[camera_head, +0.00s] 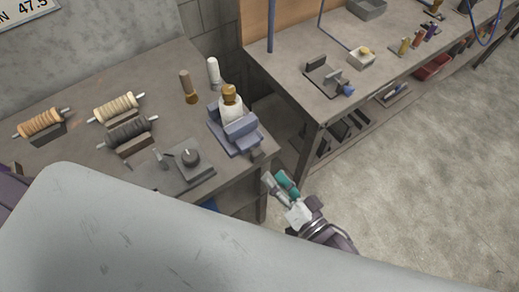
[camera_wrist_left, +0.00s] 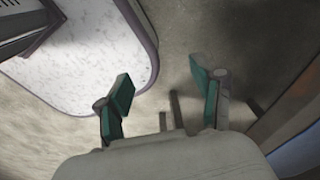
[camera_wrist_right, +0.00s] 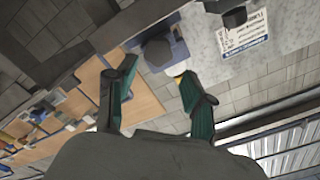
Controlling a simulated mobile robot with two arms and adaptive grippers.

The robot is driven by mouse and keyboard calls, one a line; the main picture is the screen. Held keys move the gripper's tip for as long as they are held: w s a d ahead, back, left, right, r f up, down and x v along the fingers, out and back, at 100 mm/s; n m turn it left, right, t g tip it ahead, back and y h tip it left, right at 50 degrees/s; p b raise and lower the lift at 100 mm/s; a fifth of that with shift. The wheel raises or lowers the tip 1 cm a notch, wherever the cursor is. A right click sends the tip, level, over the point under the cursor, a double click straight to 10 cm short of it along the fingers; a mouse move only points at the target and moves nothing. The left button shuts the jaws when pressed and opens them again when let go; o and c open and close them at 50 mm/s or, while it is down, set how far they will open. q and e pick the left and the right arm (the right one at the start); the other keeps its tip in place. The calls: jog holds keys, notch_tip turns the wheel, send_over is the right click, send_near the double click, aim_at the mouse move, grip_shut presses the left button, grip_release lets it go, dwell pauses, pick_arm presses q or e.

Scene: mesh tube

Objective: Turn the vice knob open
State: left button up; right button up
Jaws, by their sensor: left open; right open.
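The blue-grey vice (camera_head: 238,130) sits at the right front corner of the left workbench in the head view. Its dark knob (camera_head: 257,154) sticks out at the bench edge. A white piece with a gold top (camera_head: 231,103) stands at the vice's jaws; whether it is clamped is unclear. My right gripper (camera_head: 280,184) is open and empty, below and right of the knob, apart from it. In the right wrist view, a grey blocky end (camera_wrist_right: 157,50), apparently the knob, shows beyond the open fingers. My left gripper (camera_wrist_left: 160,82) is open and empty, outside the head view.
The left workbench (camera_head: 60,165) also holds several wound spools (camera_head: 116,108), a grey plate with a round dial (camera_head: 190,158) and two handled tools (camera_head: 188,86). A second workbench (camera_head: 290,70) stands right of a gap. The floor (camera_head: 430,150) at right is clear.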

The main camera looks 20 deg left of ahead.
aim_at(260, 157)
jog(key=p+x, duration=0.1)
jog(key=x, duration=0.6)
jog(key=shift+w+a, duration=0.2)
jog(key=shift+w, duration=0.15)
pick_arm(q)
jog(key=shift+w+d+r, duration=0.7)
jog(key=shift+w+r, duration=0.2)
jog(key=shift+w, duration=0.1)
pick_arm(e)
jog(key=shift+w+a, duration=0.3)
pick_arm(q)
jog(key=shift+s, duration=0.15)
pick_arm(e)
jog(key=shift+c, duration=1.2)
jog(key=c, duration=0.7)
pick_arm(q)
jog(key=shift+s+a, duration=0.2)
jog(key=shift+a, duration=0.05)
pick_arm(e)
jog(key=shift+o, duration=0.2)
